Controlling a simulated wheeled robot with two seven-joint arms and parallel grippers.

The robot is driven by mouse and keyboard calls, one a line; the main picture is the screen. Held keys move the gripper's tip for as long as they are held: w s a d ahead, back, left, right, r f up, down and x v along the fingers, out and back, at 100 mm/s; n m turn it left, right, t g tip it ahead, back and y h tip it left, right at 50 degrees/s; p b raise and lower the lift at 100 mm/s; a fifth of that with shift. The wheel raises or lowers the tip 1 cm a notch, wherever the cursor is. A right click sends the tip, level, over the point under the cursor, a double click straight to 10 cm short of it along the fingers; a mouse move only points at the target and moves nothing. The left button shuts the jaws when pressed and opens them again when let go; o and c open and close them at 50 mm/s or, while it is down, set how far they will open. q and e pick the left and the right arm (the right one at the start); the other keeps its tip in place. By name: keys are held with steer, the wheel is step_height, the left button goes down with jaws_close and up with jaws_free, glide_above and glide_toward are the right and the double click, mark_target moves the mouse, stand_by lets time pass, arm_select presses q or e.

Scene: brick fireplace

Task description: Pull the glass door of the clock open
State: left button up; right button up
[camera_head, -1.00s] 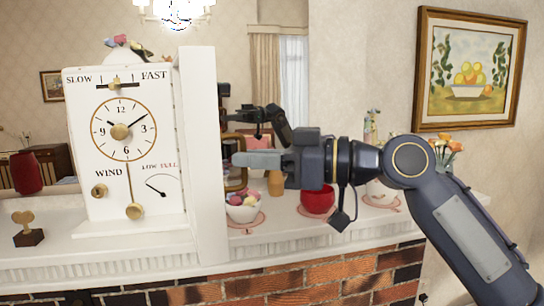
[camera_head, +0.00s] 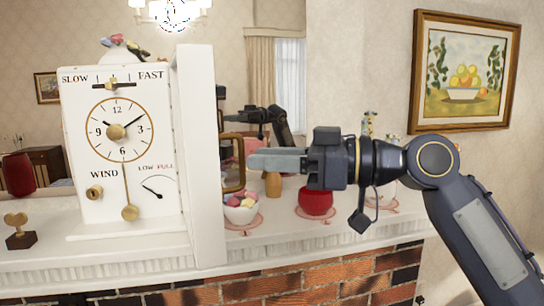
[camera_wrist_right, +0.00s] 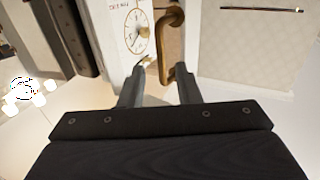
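The white clock (camera_head: 122,150) stands upright on the mantel, with a round gold-rimmed dial and a small winding hole. A tall white door panel (camera_head: 203,150) juts out at its right side, seen nearly edge-on, so its glass is hard to make out. A brass loop handle (camera_head: 240,148) shows at the panel's right. My right gripper (camera_head: 250,160) is to the right of the handle, fingers pointing left. My left gripper is not visible.
A bowl of colored balls (camera_head: 240,210) and a red pot (camera_head: 316,201) stand on the mantel (camera_head: 285,237) below my right gripper. A small gold heart ornament (camera_head: 20,232) is at the left. A mirror behind reflects the room and an arm.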

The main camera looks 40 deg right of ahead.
steer(key=shift+v, duration=2.2)
steer(key=shift+s, duration=0.1)
